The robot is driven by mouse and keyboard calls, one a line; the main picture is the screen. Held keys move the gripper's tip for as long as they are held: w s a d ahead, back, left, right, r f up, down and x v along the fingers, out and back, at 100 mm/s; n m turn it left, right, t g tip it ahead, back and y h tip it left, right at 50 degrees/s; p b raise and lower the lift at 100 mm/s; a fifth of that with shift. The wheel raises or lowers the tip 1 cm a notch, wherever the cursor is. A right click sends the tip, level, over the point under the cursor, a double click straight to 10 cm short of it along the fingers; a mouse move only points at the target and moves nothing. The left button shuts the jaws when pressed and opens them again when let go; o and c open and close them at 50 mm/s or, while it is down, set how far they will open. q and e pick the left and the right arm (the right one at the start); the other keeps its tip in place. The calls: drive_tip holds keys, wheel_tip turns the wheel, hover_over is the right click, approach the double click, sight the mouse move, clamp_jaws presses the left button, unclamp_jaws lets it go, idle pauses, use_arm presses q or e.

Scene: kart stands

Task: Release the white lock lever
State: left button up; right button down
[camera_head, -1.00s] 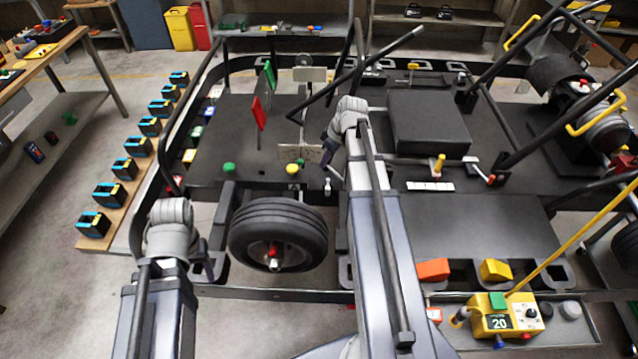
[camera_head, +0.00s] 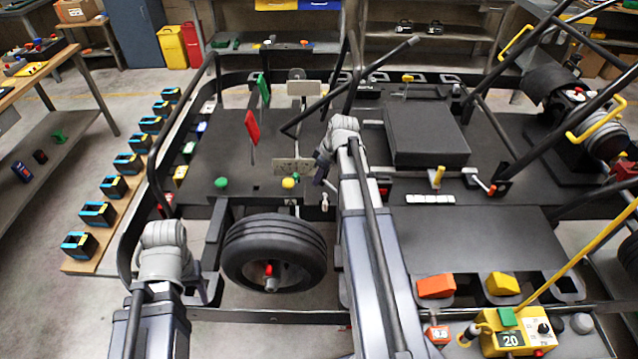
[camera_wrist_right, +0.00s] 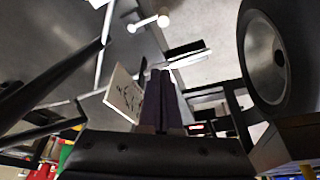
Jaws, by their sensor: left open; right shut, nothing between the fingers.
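A small white lever with a rounded knob (camera_head: 325,202) stands at the front edge of the black kart deck (camera_head: 225,150), just above and right of the wheel. What looks like the same white lever (camera_wrist_right: 148,22) shows near the top of the right wrist view. My right gripper (camera_head: 320,173) is behind it in the head view, close to a pale plate. Its dark fingers (camera_wrist_right: 160,98) are shut and empty, apart from the lever in the wrist view. My left gripper (camera_head: 192,272) is low at the left, open, its fingers mostly hidden by the wrist.
A tyre (camera_head: 275,252) sits in front of the deck. A green knob (camera_head: 221,183), a yellow knob (camera_head: 288,183) and red and green upright panels are close by. A pale plate (camera_wrist_right: 124,95) is beside my right fingers. A slanted black bar crosses above the deck.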

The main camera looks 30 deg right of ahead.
sight(324, 198)
drive_tip(key=b+x, duration=0.9)
drive_tip(key=x, duration=0.1)
drive_tip(key=s+d, duration=0.1)
drive_tip(key=s+d+r+p, duration=0.1)
drive_tip(key=s, duration=0.1)
drive_tip(key=shift+s+d, duration=0.1)
drive_tip(key=shift+s, duration=0.2)
drive_tip(key=shift+s+d+n, duration=0.2)
drive_tip(key=shift+d+n, duration=0.05)
drive_tip(key=shift+n, duration=0.25)
drive_tip(key=shift+s+d+n, duration=0.1)
drive_tip(key=shift+d+n, duration=0.05)
drive_tip(key=shift+n, duration=0.25)
drive_tip(key=shift+s+d+n+g+y, duration=0.2)
drive_tip(key=shift+d+n+g+y, duration=0.1)
drive_tip(key=shift+d+n, duration=0.5)
drive_tip(key=shift+s+d+n+g+y, duration=0.25)
drive_tip(key=shift+d+n, duration=0.2)
drive_tip(key=shift+n, duration=0.55)
drive_tip(key=shift+s+d+n+g+y, duration=0.15)
drive_tip(key=shift+d+n+g, duration=0.2)
drive_tip(key=shift+d+n, duration=0.45)
drive_tip(key=shift+w, duration=0.1)
